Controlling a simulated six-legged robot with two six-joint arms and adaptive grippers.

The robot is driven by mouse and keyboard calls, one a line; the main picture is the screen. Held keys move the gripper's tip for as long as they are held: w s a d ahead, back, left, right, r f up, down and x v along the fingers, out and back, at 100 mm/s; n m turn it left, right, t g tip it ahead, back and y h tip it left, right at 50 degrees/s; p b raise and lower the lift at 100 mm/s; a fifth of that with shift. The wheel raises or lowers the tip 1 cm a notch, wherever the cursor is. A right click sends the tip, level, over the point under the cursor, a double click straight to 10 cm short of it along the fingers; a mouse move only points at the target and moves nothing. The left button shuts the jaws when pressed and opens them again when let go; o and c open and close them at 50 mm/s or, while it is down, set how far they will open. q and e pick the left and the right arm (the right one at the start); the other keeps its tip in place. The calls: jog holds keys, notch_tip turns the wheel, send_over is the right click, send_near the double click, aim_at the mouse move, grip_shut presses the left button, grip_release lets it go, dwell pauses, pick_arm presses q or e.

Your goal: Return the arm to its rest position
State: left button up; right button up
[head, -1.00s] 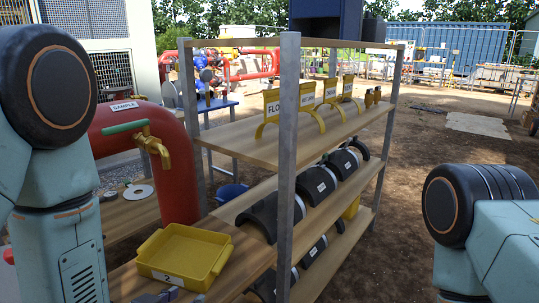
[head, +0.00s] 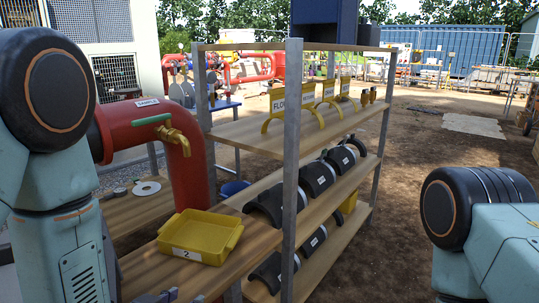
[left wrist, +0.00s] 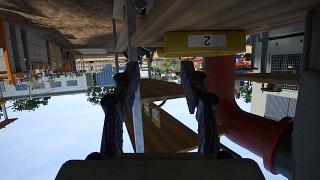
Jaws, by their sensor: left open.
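My left arm (head: 60,200) comes down the left side of the head view. The tips of my left gripper (head: 156,297) just show at the bottom edge, below the yellow tray. In the left wrist view, which is upside down, my left gripper (left wrist: 167,85) has its two dark fingers spread apart with nothing held between them. My right arm (head: 485,225) is at the right; its gripper is out of view.
A yellow tray (head: 176,242) labelled 2 sits on a wooden bench (head: 150,272), near the red sample pipe (head: 200,180) with its brass tap (head: 172,136). A metal-post shelf (head: 292,170) with dark half-shells stands in the middle. Bare ground (head: 450,150) lies open at the right.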

pick_arm(q)
jog(key=s+a+f+n+g+y, duration=0.1)
jog(key=s+a+f+n+g, duration=0.1)
jog(key=s+f+g, duration=0.3)
jog(key=s+a+f+n+g+y+p, duration=0.1)
jog(key=s+a+f+g, duration=0.3)
jog(key=s+f, duration=0.9)
jog(key=s+g+y, duration=0.1)
jog(key=s+g, duration=0.1)
jog(key=s, duration=0.7)
jog(key=shift+s+f+n+g, duration=0.15)
jog(key=shift+f+n+g, duration=0.15)
jog(key=shift+n, duration=0.1)
jog(key=shift+a, duration=0.1)
